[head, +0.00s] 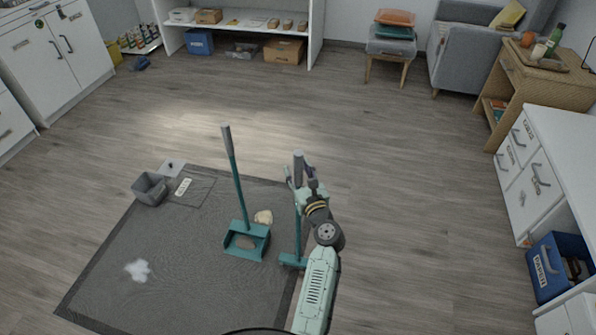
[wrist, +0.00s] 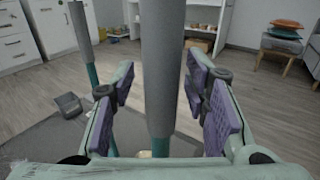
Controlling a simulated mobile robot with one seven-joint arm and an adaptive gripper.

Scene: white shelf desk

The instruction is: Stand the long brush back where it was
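The long brush (head: 298,230) stands upright at the right edge of the dark mat, with a teal shaft, a grey grip and a teal head on the floor. My gripper (head: 300,178) is at its grip. In the wrist view the grey grip (wrist: 163,70) stands between my two purple-padded fingers (wrist: 164,92). A gap shows on both sides, so the gripper looks open around it, not closed on it. The teal long-handled dustpan (head: 247,240) stands on the mat to the left, and its handle shows at the left of the wrist view (wrist: 82,35).
On the dark mat (head: 190,280) lie a white fluffy clump (head: 138,270) and a beige lump (head: 264,217) behind the dustpan. A small grey bin (head: 150,188) sits at the mat's back left. The wooden floor behind is clear.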

